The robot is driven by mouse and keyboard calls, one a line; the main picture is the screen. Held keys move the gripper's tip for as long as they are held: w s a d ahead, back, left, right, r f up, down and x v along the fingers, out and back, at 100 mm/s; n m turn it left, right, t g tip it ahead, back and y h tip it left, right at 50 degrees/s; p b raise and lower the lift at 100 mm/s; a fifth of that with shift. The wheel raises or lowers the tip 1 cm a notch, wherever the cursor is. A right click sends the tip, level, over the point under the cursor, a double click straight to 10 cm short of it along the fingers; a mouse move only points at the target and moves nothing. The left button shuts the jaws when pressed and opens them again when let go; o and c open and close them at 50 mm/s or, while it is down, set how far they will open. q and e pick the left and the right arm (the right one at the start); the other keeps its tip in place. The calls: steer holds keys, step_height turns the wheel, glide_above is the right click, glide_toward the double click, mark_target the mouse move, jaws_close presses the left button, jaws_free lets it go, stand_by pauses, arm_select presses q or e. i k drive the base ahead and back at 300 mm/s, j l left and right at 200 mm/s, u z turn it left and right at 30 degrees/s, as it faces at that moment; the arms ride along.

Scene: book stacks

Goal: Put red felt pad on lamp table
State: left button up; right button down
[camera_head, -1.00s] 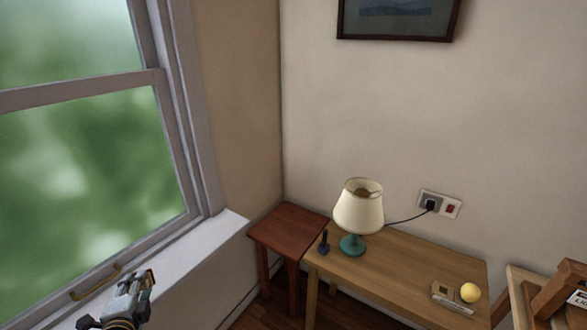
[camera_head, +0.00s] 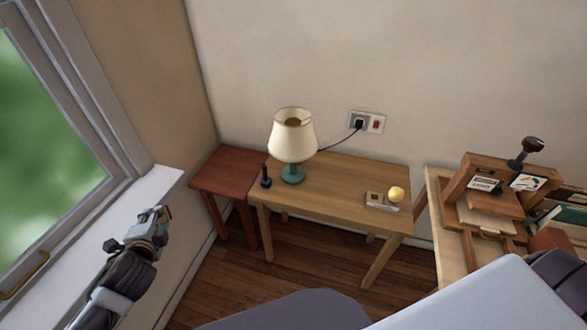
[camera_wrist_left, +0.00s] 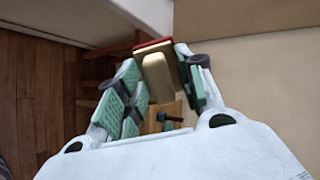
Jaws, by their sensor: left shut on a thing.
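My left gripper (camera_head: 160,216) is over the white sill side at the lower left of the head view. In the left wrist view its green-padded fingers (camera_wrist_left: 160,82) are shut on a beige block with a red edge, which I take as the red felt pad (camera_wrist_left: 157,70). In the head view the pad is too small to make out clearly. The lamp table (camera_head: 335,190) is the light wooden table in the middle. It bears a cream lamp (camera_head: 292,137) with a teal base. The gripper is left of this table, apart from it. My right gripper is not in view.
A small dark blue object (camera_head: 265,178) stands at the table's left end. A small wooden item (camera_head: 375,198) and a yellow ball (camera_head: 396,194) lie at its right. The table's middle is clear. A reddish side table (camera_head: 226,170) adjoins it. A desk with an organizer stands right.

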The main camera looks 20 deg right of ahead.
mark_target(394, 177)
steer(key=l+z, duration=0.1)
steer(key=z, duration=0.3)
steer(key=i+z, duration=0.1)
steer(key=z, duration=0.3)
steer(key=l+z, duration=0.1)
steer(key=z, duration=0.35)
steer(key=i+l+z, duration=0.1)
steer(key=i+z, duration=0.4)
steer(key=i, duration=0.35)
steer(key=i+j+z, duration=0.25)
steer(key=k+l, duration=0.05)
steer(key=l, duration=0.05)
